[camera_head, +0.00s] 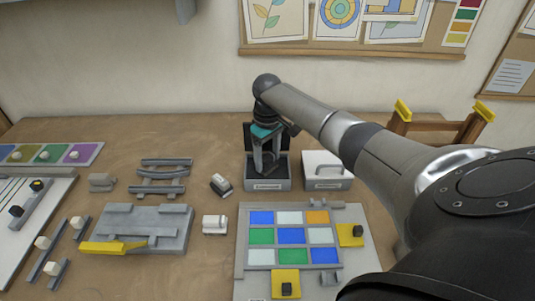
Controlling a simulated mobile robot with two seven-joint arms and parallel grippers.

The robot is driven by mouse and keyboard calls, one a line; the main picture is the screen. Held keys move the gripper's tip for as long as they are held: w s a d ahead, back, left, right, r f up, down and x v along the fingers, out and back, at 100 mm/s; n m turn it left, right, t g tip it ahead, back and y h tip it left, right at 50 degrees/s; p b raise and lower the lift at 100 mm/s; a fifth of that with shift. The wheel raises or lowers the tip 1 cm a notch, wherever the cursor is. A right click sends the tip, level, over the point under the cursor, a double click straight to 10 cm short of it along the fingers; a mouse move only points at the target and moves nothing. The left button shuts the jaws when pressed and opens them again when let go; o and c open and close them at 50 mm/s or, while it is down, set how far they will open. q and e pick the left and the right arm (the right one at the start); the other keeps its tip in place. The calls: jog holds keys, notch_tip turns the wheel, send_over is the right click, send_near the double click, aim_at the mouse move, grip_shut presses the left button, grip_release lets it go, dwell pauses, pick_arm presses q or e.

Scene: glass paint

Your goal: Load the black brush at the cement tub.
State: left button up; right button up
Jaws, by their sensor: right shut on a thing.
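My right gripper (267,168) points straight down into a grey open tub with a dark inside (281,185) at the back middle of the table. This looks like the cement tub; the label on its front is too small to read. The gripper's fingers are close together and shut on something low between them. It is probably the black brush, but it is dark and mostly hidden by the fingers and the tub wall. I cannot tell whether it touches the cement. My left gripper is not in view.
In front lies a panel of coloured glass tiles (291,236) with yellow pads. Left are a grey jig (140,226), a rack (162,177) and small blocks. A wooden frame with yellow tips (440,127) stands right.

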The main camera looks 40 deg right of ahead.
aim_at(267, 157)
jog(key=shift+s+f+p, duration=0.1)
jog(key=shift+p, duration=0.2)
dwell(1.3)
notch_tip(267, 157, up, 7)
jog(key=p, duration=0.8)
dwell(0.8)
